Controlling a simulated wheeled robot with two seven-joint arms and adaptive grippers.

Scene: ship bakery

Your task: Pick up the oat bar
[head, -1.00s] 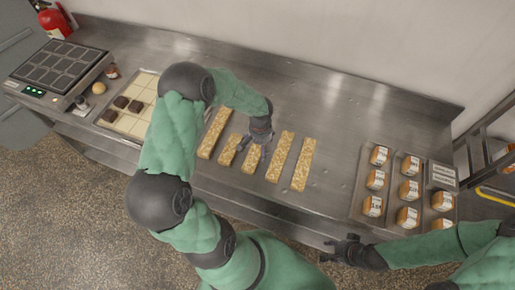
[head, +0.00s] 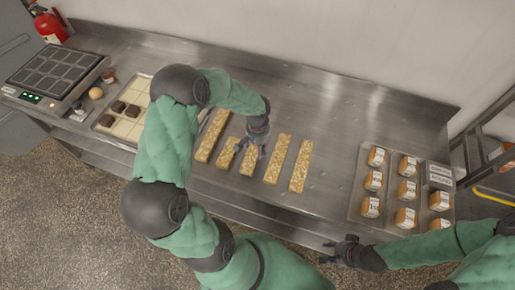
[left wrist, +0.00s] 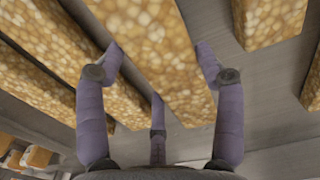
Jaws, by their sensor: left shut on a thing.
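Several golden oat bars lie side by side on the steel counter. My left gripper (head: 256,143) reaches down over the middle oat bar (head: 248,164) and covers its far end. In the left wrist view the fingers (left wrist: 160,85) stand on both sides of this bar (left wrist: 150,40), shut on it. I cannot tell whether it is clear of the counter. Beside it are a shorter-looking bar (head: 227,155) on the left and a long bar (head: 277,160) on the right. My right gripper (head: 336,250) is empty, its fingers apart, in front of the counter's edge.
Another long bar (head: 301,166) lies further right, and one (head: 211,137) further left. A tray (head: 389,215) of labelled wrapped goods stands at the right. A pale tray (head: 107,122) with dark squares and a black-topped appliance (head: 58,78) are at the left. The counter's back middle is clear.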

